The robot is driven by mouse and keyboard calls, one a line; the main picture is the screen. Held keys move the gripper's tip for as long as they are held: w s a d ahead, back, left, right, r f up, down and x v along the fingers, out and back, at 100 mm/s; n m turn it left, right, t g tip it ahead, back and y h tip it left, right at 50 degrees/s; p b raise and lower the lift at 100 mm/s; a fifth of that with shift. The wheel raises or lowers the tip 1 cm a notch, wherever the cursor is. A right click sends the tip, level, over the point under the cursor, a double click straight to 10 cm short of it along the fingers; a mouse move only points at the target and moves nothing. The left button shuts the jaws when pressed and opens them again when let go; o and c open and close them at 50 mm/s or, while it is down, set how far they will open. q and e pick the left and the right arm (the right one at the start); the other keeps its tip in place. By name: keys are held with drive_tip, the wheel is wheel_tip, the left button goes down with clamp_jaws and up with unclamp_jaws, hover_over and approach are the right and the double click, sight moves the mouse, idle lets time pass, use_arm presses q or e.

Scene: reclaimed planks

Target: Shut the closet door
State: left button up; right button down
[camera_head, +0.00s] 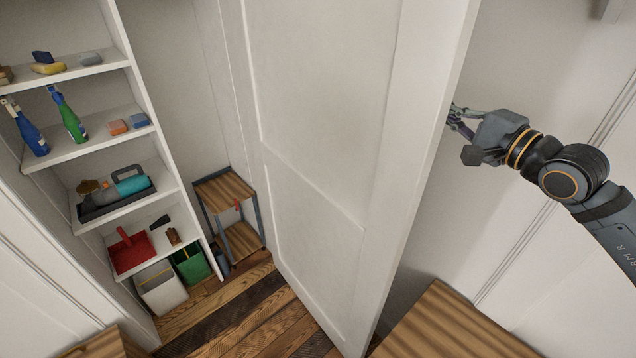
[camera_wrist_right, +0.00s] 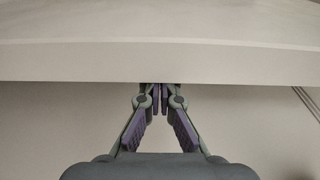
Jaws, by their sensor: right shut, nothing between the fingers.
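The white closet door (camera_head: 325,120) stands ajar in the middle of the head view, with its free edge toward me. My right gripper (camera_head: 455,117) comes in from the right, behind the door's outer face, close to the free edge. In the right wrist view the gripper (camera_wrist_right: 160,92) is shut and empty. Its fingertips meet the lower edge of the pale door panel (camera_wrist_right: 160,62); whether they touch it I cannot tell. The closet (camera_head: 180,80) is open to the left of the door. My left gripper is out of view.
White shelves (camera_head: 90,135) inside the closet hold spray bottles, sponges, a caddy and a red dustpan. Bins (camera_head: 160,287) and a small wooden rack (camera_head: 225,190) stand on the plank floor. A wooden surface (camera_head: 450,325) lies right of the door's base.

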sight(422, 120)
drive_tip(key=shift+s+a+b, duration=0.45)
drive_tip(key=shift+s+a, duration=0.1)
drive_tip(key=shift+a, duration=0.2)
drive_tip(key=shift+s, duration=0.1)
drive_tip(key=shift+s+a+b, duration=0.3)
drive_tip(key=shift+s+a, duration=0.25)
drive_tip(key=shift+a, duration=0.35)
drive_tip(key=shift+s+a, duration=0.35)
drive_tip(key=shift+a, duration=0.2)
drive_tip(key=shift+s+a, duration=0.35)
drive_tip(key=shift+a, duration=0.2)
drive_tip(key=shift+s+a+r+p, duration=0.1)
drive_tip(key=shift+s+a+p, duration=0.3)
drive_tip(key=shift+a+p, duration=0.3)
drive_tip(key=shift+s+a, duration=0.3)
drive_tip(key=shift+a, duration=0.1)
